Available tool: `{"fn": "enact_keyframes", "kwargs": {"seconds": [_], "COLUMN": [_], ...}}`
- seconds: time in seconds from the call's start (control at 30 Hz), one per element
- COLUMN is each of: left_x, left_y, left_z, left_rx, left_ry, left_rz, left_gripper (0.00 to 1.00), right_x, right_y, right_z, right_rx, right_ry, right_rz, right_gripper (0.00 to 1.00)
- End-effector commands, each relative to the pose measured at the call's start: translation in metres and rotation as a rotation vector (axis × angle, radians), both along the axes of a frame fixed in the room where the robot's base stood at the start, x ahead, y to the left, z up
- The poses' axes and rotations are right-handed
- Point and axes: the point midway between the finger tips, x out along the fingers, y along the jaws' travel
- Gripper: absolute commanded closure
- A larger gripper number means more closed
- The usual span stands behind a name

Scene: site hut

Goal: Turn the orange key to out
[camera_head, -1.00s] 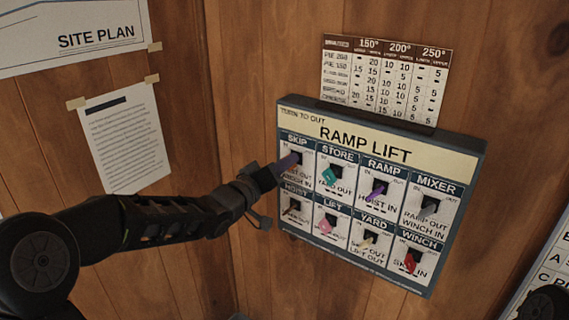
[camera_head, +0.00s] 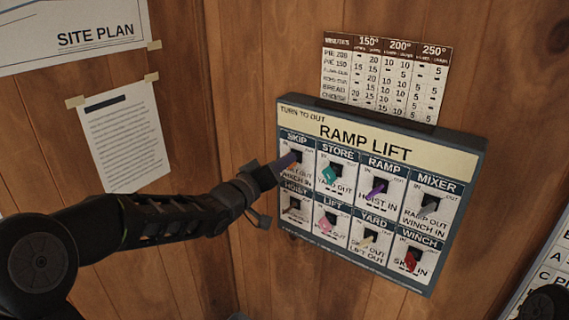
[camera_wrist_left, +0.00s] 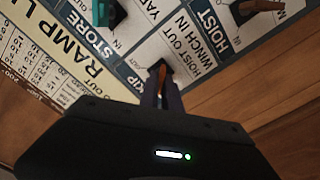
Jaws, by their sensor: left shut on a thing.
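The orange key (camera_wrist_left: 161,80) is in the SKIP cell at the upper left of the RAMP LIFT panel (camera_head: 400,150). My left gripper (camera_head: 288,161) reaches it from the left and covers most of it in the head view. In the left wrist view, the fingers of this gripper (camera_wrist_left: 161,92) are shut on the key, one on each side. The SKIP label is partly hidden there by the gripper body, and the key's exact angle is hard to tell.
Close by on the panel are a teal key (camera_head: 328,174), a purple key (camera_head: 377,188) and a brown key (camera_head: 293,208). Pink (camera_head: 326,224), cream (camera_head: 368,238), red (camera_head: 410,260) and dark (camera_head: 431,207) keys sit farther off. A chart (camera_head: 385,80) hangs above; bare wood lies left.

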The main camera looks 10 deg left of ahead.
Motion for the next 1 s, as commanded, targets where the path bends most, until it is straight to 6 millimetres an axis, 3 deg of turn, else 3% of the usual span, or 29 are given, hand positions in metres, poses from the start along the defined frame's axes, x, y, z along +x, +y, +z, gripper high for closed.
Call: {"fn": "enact_keyframes", "kwargs": {"seconds": [0.37, 1.0], "left_x": [0.0, -0.001], "left_y": [0.0, -0.003], "left_z": [-0.004, -0.003], "left_rx": [0.184, 0.736], "left_ry": [-0.075, -0.293], "left_rz": [0.0, 0.0], "left_gripper": [1.0, 1.0], "right_x": [0.003, 0.006], "right_y": [0.001, 0.002], "right_z": [-0.028, -0.081], "right_rx": [0.007, 0.011], "right_ry": [-0.01, -0.02], "right_rz": [0.003, 0.004], "right_gripper": [0.64, 0.64]}}
